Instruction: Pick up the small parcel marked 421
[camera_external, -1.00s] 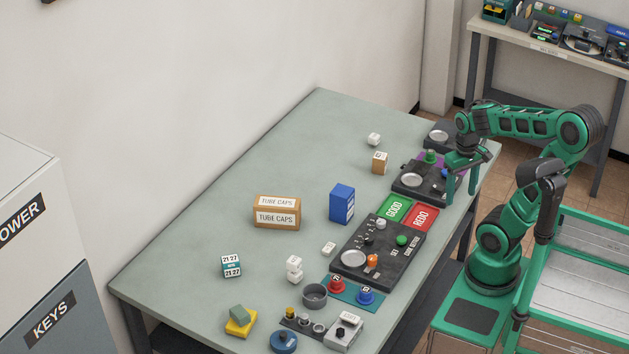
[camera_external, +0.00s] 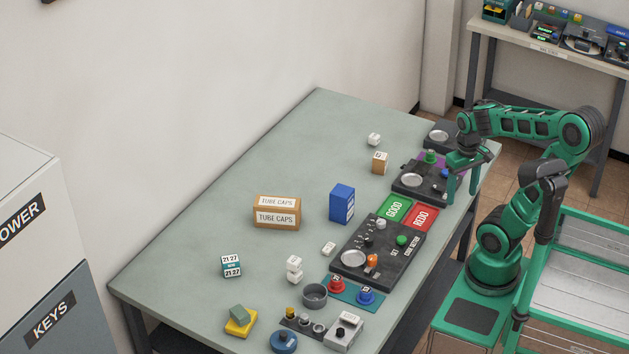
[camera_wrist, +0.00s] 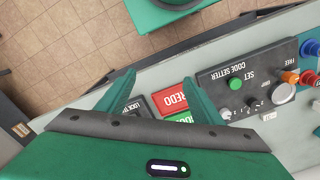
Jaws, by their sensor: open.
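No label reading 421 can be made out. A small brown box (camera_external: 379,163) with a white label, too small to read, stands near the far end of the table. A small teal and white box (camera_external: 231,266) marked 21 27 stands near the left edge. My gripper (camera_external: 462,186) is open and empty over the table's right edge, beside the dark panel with a round plate and right of the brown box. In the wrist view my gripper (camera_wrist: 163,88) shows its two fingers spread apart, with no parcel between them.
The red REDO pad (camera_external: 420,218) and green GOOD pad (camera_external: 395,208) lie beside the code setter panel (camera_external: 378,252). A blue box (camera_external: 342,204) and a TUBE CAPS box (camera_external: 277,212) stand mid-table. The table's back left is clear.

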